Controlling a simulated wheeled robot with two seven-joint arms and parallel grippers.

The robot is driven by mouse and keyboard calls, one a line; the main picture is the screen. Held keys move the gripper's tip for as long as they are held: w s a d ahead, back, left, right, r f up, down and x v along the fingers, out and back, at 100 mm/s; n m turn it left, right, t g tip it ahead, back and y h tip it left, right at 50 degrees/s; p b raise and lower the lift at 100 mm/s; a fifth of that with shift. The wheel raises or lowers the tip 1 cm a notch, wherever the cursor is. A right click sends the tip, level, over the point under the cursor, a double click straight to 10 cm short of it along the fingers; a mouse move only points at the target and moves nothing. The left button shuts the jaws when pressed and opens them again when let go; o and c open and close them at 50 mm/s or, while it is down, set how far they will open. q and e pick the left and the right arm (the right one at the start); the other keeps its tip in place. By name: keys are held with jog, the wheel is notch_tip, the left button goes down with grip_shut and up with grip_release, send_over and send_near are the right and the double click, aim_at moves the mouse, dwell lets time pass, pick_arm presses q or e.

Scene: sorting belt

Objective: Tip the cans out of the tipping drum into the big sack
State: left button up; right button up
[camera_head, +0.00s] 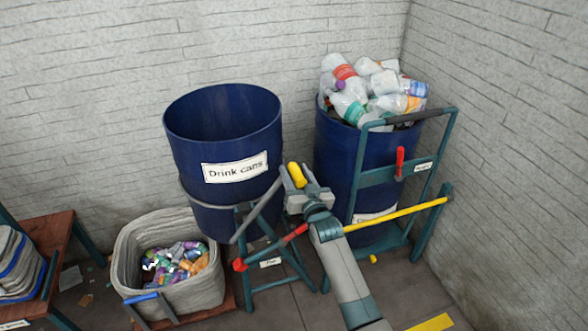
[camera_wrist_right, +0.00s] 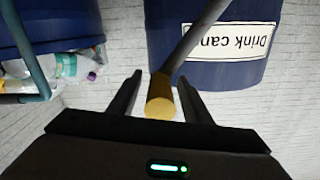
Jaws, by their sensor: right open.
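The tipping drum (camera_head: 180,140) is a blue barrel labelled "Drink cans", mounted on a green frame (camera_head: 272,250). Its mouth faces up and I see no cans in the visible part of its inside. A grey lever with a yellow grip (camera_head: 297,175) slopes up beside it. The big grey sack (camera_head: 205,290) stands open at the lower left, with many crushed coloured cans (camera_head: 178,262) in it. My right gripper (camera_head: 304,177) is open around the yellow grip; in the right wrist view the grip (camera_wrist_right: 161,98) lies between the fingers. My left gripper is not in view.
A second blue drum (camera_head: 334,155) full of plastic bottles (camera_head: 375,85) stands at the right behind a green frame with a yellow bar (camera_head: 395,214). A red-tipped lever (camera_head: 275,247) is low on the tipping frame. A wooden bench (camera_head: 55,245) is at the left.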

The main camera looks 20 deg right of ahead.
jog(key=shift+w, duration=0.6)
grip_shut()
jog(key=shift+a+r, duration=0.1)
jog(key=shift+r, duration=0.1)
